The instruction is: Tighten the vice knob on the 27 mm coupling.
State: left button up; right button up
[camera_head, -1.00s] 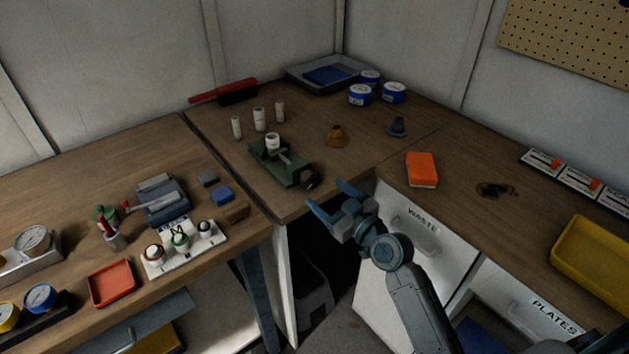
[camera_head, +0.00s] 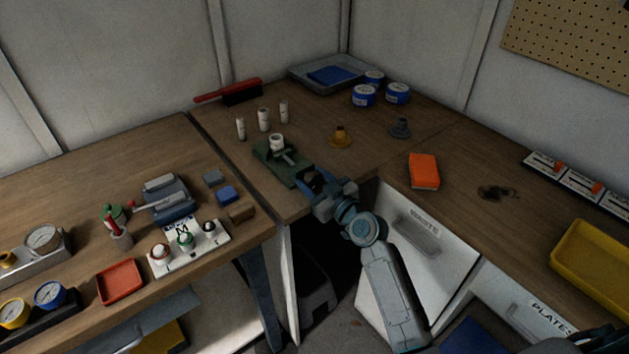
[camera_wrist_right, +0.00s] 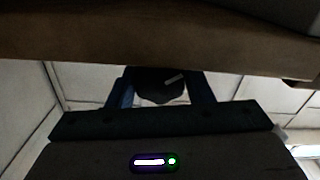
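The small green vice (camera_head: 275,163) stands on the wooden corner bench. A white coupling (camera_head: 277,142) sits upright in its jaws. The dark vice knob (camera_wrist_right: 160,85) is at the vice's near end, with a pale mark on its face. My right gripper (camera_head: 313,178) is at this knob, past the bench's front edge. In the right wrist view its two fingers (camera_wrist_right: 162,90) stand on either side of the knob, with little or no gap; whether they press on it I cannot tell. In the head view the gripper largely hides the knob. My left gripper is not in view.
Several white cylinders (camera_head: 264,119) stand behind the vice. An orange block (camera_head: 424,171) lies near the right-hand edge. The bench edge (camera_wrist_right: 150,45) runs close above the gripper.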

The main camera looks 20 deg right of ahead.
jog(key=shift+c, duration=0.4)
jog(key=shift+m, duration=0.7)
jog(key=o, duration=1)
jog(key=shift+s, duration=0.1)
jog(key=shift+s+d+f, duration=0.1)
jog(key=shift+s+d, duration=0.05)
jog(key=shift+s, duration=0.1)
jog(key=b+v, duration=0.2)
jog(key=v, duration=0.8)
